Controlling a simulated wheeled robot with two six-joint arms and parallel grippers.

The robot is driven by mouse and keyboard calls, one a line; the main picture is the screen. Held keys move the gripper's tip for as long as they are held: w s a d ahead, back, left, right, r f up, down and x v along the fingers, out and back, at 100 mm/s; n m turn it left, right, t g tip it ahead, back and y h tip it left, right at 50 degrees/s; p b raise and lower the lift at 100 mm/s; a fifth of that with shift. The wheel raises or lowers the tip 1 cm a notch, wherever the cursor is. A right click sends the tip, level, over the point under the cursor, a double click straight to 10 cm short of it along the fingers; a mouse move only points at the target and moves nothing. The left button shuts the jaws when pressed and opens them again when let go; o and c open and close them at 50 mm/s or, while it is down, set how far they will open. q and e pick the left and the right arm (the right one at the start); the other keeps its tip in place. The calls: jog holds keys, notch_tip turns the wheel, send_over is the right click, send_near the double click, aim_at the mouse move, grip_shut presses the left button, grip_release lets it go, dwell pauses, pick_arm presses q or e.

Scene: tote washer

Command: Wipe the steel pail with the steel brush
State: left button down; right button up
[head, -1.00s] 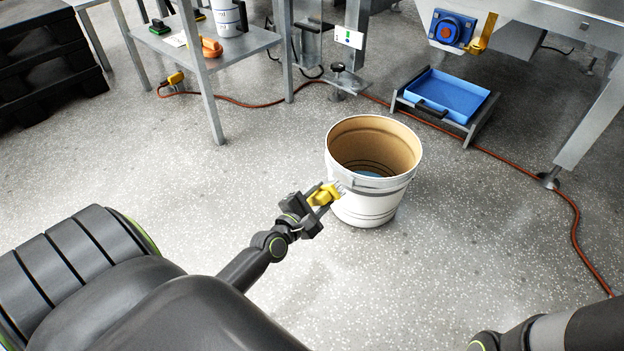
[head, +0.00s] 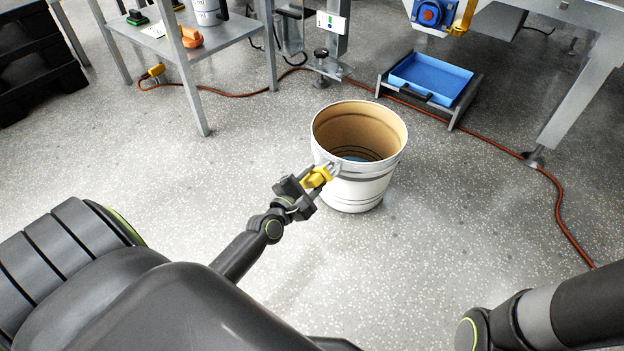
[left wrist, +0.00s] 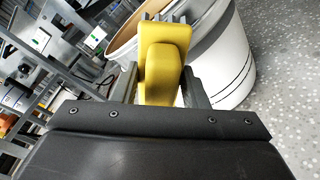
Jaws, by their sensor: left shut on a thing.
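The pail (head: 365,187) stands upright on the floor in the middle of the head view, white outside and tan inside, with a grey band below its rim. My left gripper (head: 308,186) is shut on the yellow handle of the brush (head: 317,177). The brush's pale grey head is at the pail's near left side, just below the rim; I cannot tell whether it touches. In the left wrist view the yellow handle (left wrist: 163,60) sits between the fingers, with the pail (left wrist: 228,62) behind it. My right forearm shows at the lower right; its gripper is out of view.
A steel table (head: 178,48) with an orange item (head: 191,37) stands at the upper left. A blue tray (head: 430,78) lies in a low frame beyond the pail. An orange-red cable (head: 572,232) runs along the floor. The floor around the pail is clear.

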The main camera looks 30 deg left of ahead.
aim_at(324, 176)
pick_arm(q)
jog(key=shift+w+d, duration=0.15)
jog(key=shift+w, duration=1.3)
jog(key=shift+d, duration=0.1)
jog(key=shift+s+d+p, duration=0.1)
jog(key=shift+d+p, duration=0.2)
jog(key=shift+d, duration=0.35)
jog(key=shift+a, duration=0.8)
